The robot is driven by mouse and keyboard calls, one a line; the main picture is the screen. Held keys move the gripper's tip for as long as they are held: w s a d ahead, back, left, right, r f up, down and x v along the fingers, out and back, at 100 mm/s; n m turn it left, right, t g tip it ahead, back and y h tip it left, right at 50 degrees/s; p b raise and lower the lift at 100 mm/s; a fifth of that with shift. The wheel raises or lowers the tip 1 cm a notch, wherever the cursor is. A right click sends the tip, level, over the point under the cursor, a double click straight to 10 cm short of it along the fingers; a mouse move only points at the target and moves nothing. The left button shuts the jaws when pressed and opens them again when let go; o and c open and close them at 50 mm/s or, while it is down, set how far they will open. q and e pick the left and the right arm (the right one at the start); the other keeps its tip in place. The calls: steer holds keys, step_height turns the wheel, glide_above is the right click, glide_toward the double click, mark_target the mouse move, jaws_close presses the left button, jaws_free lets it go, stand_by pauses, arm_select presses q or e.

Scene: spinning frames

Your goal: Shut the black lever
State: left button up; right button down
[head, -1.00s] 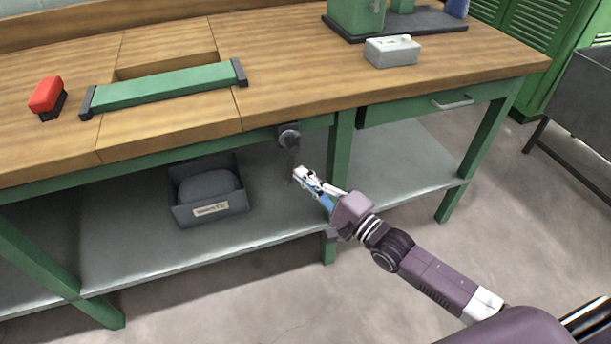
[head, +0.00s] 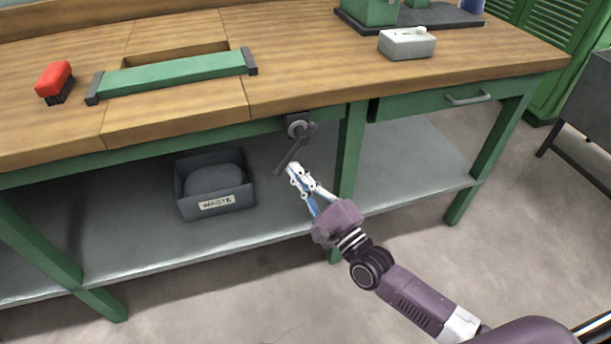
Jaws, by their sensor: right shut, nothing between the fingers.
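The black lever (head: 291,153) hangs from a round grey pivot (head: 298,127) under the front edge of the workbench. It slants down and to the left from the pivot. My right gripper (head: 294,170) is shut and empty. Its fingertips are at the lower part of the lever, just right of its end; I cannot tell whether they touch it. My left gripper is not in view.
A green bench leg (head: 348,150) is close on the right. The bench top (head: 300,80) carries a red brush (head: 54,82), a green bar (head: 170,73) and a grey box (head: 407,43).

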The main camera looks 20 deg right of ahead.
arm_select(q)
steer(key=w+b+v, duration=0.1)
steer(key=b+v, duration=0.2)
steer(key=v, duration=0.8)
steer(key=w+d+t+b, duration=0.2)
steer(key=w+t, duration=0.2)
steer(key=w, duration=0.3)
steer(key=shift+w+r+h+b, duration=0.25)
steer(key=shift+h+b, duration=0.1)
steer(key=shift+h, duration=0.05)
arm_select(e)
steer(key=a+r+m+t+h, duration=0.3)
steer(key=a+r+m+h, duration=0.2)
steer(key=m, duration=1)
steer(key=shift+a+m+h, duration=0.2)
steer(key=shift+m+h, duration=0.2)
steer(key=shift+h, duration=0.9)
